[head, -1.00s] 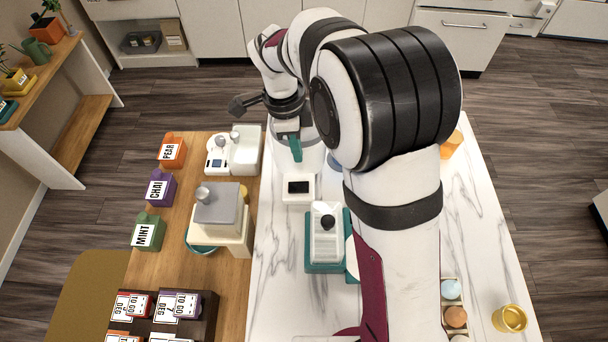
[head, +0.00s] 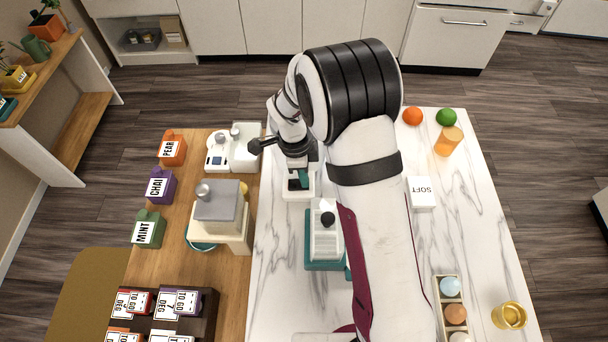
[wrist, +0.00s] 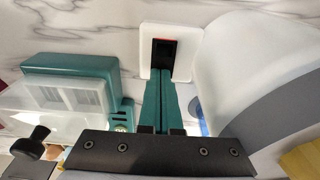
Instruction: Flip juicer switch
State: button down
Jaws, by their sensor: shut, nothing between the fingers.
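The switch is a black rocker (wrist: 165,52) with a red edge, set in a white base (wrist: 182,32). In the head view the white base (head: 299,193) lies on the marble counter, with the switch partly behind my fingers. My gripper (head: 303,180) has teal fingers pressed together and empty, pointing at the switch. In the wrist view the fingertips (wrist: 165,74) overlap the near edge of the black rocker; I cannot tell whether they touch it.
A teal device with a white ridged top (head: 326,252) and black knob stands close to the switch. A SOFT box (head: 421,192) and orange cup (head: 448,141) lie right.

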jog(key=shift+d+f, duration=0.1)
jog(key=shift+f, duration=0.15)
jog(key=shift+r, duration=0.1)
jog(key=shift+a+r, duration=0.2)
jog(key=shift+a, duration=0.6)
jog(key=shift+r, duration=0.1)
notch_tip(320, 180, up, 14)
jog(key=d, duration=0.1)
jog(key=shift+d, duration=0.35)
